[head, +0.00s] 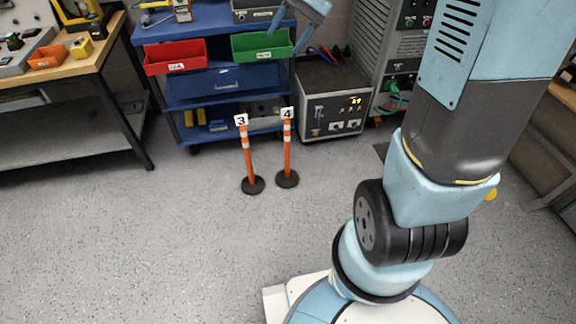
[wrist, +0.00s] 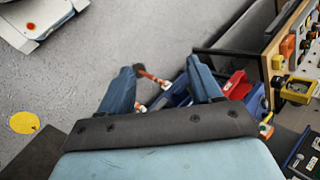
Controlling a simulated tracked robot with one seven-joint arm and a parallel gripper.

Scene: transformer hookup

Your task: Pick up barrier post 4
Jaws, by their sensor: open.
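Barrier post 4 (head: 287,150) stands upright on the floor, an orange post with white bands, a dark round base and a white tag "4" on top. Barrier post 3 (head: 247,155) stands just left of it, alike but tagged "3". My gripper (head: 287,41) shows at the top of the head view, in front of the blue cart's upper part and above the posts in the picture. In the wrist view my gripper (wrist: 160,64) has its two blue fingers apart with nothing held. Orange-white post parts show beyond and between the fingers; their numbers cannot be read there.
A blue cart (head: 222,82) with a red bin (head: 175,57) and a green bin (head: 262,45) stands behind the posts. A grey power unit (head: 333,112) is right of them. A workbench (head: 62,72) is at left. The floor in front is clear.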

